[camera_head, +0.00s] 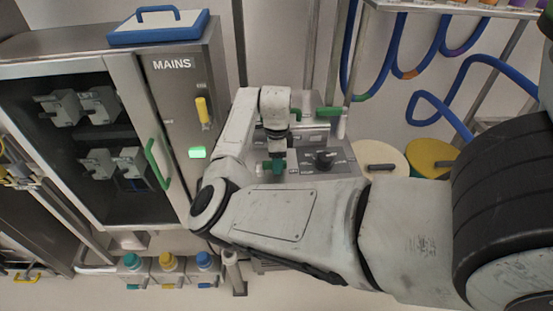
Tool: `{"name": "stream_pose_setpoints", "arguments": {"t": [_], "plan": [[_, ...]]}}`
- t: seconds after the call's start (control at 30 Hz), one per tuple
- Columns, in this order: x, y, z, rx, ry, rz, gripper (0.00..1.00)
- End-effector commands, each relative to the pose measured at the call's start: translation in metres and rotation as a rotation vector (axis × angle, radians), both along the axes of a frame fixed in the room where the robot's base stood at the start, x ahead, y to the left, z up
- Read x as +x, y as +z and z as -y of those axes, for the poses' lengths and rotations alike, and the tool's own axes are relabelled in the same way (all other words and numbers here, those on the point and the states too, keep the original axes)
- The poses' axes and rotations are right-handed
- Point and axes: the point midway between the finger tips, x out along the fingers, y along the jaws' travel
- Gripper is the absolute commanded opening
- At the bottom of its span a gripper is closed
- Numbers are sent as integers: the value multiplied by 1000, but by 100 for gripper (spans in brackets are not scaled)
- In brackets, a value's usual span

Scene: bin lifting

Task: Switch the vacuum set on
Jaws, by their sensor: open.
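The grey metal unit (335,140) behind my arm looks like the vacuum set. Its sloping front carries a black rotary knob (323,158), and green handles show at its top. My gripper (276,168) points down over the left part of this unit, left of the black knob and apart from it. It is open; its fingers are small and partly merge with a green part there, so I cannot tell whether they touch it. My arm hides the lower front of the unit.
A MAINS box (176,90) with a yellow lever (203,110) and a lit green lamp (197,152) stands left. Beside it is a glass-fronted cabinet (125,75) with a green handle. Bottles with coloured caps (167,262) stand below. Round lids (432,157) and blue hoses (440,110) are right.

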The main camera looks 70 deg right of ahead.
Motion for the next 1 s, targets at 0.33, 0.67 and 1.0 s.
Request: {"name": "stream_pose_setpoints", "arguments": {"t": [0.33, 0.67, 1.0], "plan": [[0, -1, 0, -1, 0, 0, 42], [0, -1, 0, 0, 0, 0, 11], [0, -1, 0, 0, 0, 0, 0]]}}
